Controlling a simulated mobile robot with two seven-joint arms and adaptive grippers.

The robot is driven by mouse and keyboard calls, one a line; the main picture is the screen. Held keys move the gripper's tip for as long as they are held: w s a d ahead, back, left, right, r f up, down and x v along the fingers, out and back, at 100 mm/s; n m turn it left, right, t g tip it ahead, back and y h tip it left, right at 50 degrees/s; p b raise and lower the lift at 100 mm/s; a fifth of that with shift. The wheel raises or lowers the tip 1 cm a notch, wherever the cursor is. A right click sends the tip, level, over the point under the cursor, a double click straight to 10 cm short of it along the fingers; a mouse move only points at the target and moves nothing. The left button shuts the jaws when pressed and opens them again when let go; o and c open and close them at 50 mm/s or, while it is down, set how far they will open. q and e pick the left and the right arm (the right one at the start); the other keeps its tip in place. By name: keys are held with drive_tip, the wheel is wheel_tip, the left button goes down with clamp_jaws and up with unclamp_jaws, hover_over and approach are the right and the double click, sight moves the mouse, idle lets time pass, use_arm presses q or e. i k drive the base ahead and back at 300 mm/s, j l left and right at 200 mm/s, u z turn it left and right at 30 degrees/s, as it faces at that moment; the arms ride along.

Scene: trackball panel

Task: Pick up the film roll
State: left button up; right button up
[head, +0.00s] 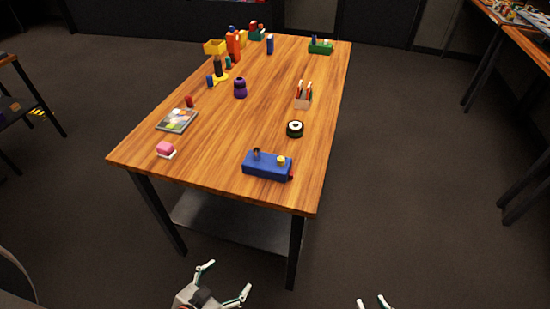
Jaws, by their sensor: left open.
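The film roll is most likely the short black cylinder with a white top (295,129), standing on the right side of the wooden table, behind the blue block. My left gripper (225,283) is open and empty, low in front of the table's near edge and well apart from the roll. My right gripper (374,303) shows only its fingertips at the bottom edge, to the right of the table. The rest of it is cut off, so its opening is unclear.
The wooden table (215,130) carries a blue block with knobs (267,167), a pink-and-white piece (166,150), a paint palette (177,120), a purple piece (240,88) and a small holder (303,98). More objects crowd the far left. Its middle is fairly clear.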

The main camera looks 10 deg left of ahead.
sight(294, 129)
drive_tip(key=k+j+z, duration=0.1)
drive_tip(key=j+z, duration=0.15)
drive_tip(key=j, duration=0.15)
drive_tip(key=k+j+z, duration=0.2)
drive_tip(key=j, duration=0.2)
drive_tip(key=j+z, duration=0.25)
drive_tip(key=j, duration=0.15)
drive_tip(key=k, duration=0.05)
